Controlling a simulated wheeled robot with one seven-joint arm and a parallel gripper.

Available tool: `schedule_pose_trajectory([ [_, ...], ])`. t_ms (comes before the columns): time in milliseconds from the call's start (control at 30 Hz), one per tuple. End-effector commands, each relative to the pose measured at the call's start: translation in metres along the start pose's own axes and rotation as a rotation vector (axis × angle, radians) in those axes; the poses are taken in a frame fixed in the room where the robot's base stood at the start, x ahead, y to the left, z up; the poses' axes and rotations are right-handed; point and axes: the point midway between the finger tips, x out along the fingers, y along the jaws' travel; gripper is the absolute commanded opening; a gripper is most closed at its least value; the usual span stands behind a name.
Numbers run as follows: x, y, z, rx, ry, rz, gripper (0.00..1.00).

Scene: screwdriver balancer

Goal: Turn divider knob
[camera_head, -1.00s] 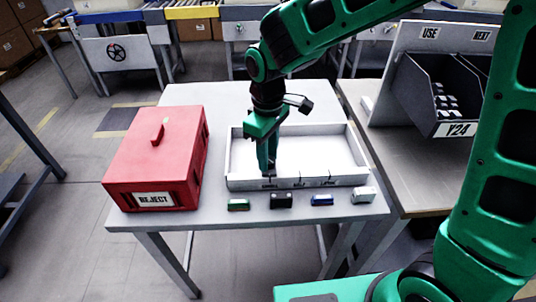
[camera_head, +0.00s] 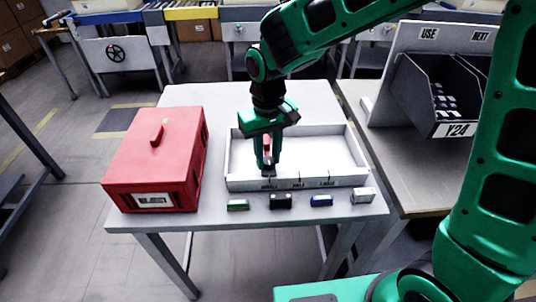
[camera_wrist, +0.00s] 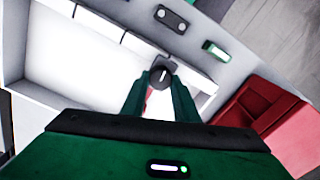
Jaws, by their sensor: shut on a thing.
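The divider knob is a small dark round cap with a white line, seen in the wrist view (camera_wrist: 160,76). It sits at the front wall of a white tray (camera_head: 352,142), toward its left end. My gripper (camera_head: 268,170) points down there, and its two green fingers are shut on the knob, one on each side. In the wrist view the white line runs nearly upright in the picture. In the head view the fingers mostly hide the knob.
A red box (camera_head: 150,160) stands left of the tray. Several small blocks, including a black one (camera_head: 280,201) and a white one (camera_head: 363,195), line the table's front edge. A dark bin (camera_head: 420,95) stands on the right bench. The table behind the tray is clear.

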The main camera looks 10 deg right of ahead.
Motion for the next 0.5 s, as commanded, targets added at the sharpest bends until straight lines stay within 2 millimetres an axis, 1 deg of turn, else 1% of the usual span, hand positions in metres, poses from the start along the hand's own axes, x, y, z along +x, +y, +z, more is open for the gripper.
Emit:
schedule_pose_trajectory([
  [33, -0.0021, 0.0023, -0.0047, 0.011, 0.012, 0.001, 0.05],
  [400, -0.0021, 0.0021, -0.0046, 0.012, 0.012, 0.001, 0.05],
  [433, -0.0021, 0.0022, -0.0045, 0.012, 0.012, 0.001, 0.34],
  [467, -0.0021, 0.0021, -0.0043, 0.012, 0.011, 0.001, 0.41],
  [500, -0.0019, 0.0018, -0.0038, 0.011, 0.01, 0.001, 0.46],
])
